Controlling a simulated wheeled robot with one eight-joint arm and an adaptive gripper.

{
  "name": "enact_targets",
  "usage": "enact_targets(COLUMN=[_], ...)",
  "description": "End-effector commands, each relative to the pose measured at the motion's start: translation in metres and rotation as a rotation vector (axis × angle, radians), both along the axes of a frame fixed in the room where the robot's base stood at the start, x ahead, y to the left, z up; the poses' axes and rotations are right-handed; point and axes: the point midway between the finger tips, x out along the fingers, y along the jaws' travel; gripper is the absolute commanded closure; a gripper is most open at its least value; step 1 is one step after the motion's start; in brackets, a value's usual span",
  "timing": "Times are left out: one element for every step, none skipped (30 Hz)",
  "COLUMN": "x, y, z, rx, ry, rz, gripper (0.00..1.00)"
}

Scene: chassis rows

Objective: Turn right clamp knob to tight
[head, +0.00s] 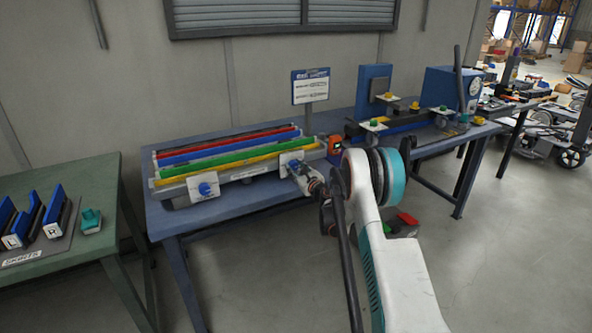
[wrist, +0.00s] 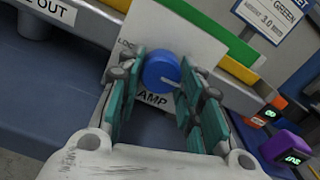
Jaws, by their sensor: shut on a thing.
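The right clamp knob (wrist: 160,70) is a round blue knob on a white plate (wrist: 196,38) in the wrist view. Part of a label starting with "LO" shows at the plate's upper left, and "AMP" shows below the knob. A pale mark shows at the knob's lower right. My gripper (wrist: 158,78) has its teal-padded fingers on both sides of the knob, shut on it. In the head view my gripper (head: 304,178) is at the right white plate (head: 292,160) and hides most of this knob. The left clamp knob (head: 205,189), also blue, is free on its own plate.
The fixture with red, blue, green and yellow bars (head: 230,150) lies on the blue table (head: 185,222). An orange device (head: 335,145) stands to its right, near a sign (head: 310,87). A green table (head: 95,178) with skates is at left. Floor in front is clear.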

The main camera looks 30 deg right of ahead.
Motion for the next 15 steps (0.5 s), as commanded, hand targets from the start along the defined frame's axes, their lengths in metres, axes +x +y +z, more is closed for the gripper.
enact_targets(x=[-0.001, -0.001, -0.001, -0.001, -0.001, -0.0009, -0.0008, -0.0007, -0.0006, -0.0006, -0.0005, -0.0005, -0.0004, -0.0004, -0.0005], y=[-0.0002, -0.0002, -0.0002, -0.0001, -0.0002, -0.0002, -0.0001, -0.0001, 0.0, 0.0, -0.0001, 0.0, 0.0, 0.0, 0.0], z=[-0.0018, -0.0018, -0.0018, -0.0018, -0.0018, -0.0016, -0.0015, -0.0014, -0.0012, -0.0011, -0.001, -0.0008, -0.0008, -0.0007, -0.0006], rx=[-0.002, -0.002, -0.002, -0.002, -0.002, -0.002, -0.002, -0.002, -0.002, -0.002, -0.002, -0.002, -0.002, -0.002, -0.002], ry=[0.001, 0.001, 0.001, 0.001, 0.001, 0.001, 0.001, 0.001, 0.001, 0.0, 0.0, 0.0, 0.0, 0.0, 0.0], rz=[0.0, 0.0, 0.0, 0.0, 0.0, 0.0, 0.0, 0.0, 0.0, 0.0, 0.0, 0.0, 0.0, 0.0, 0.0], gripper=[0.9, 0.9, 0.9, 0.59, 0.53, 0.46, 0.46, 0.46, 0.46, 0.46, 0.46, 0.46, 0.46, 0.46, 0.46])
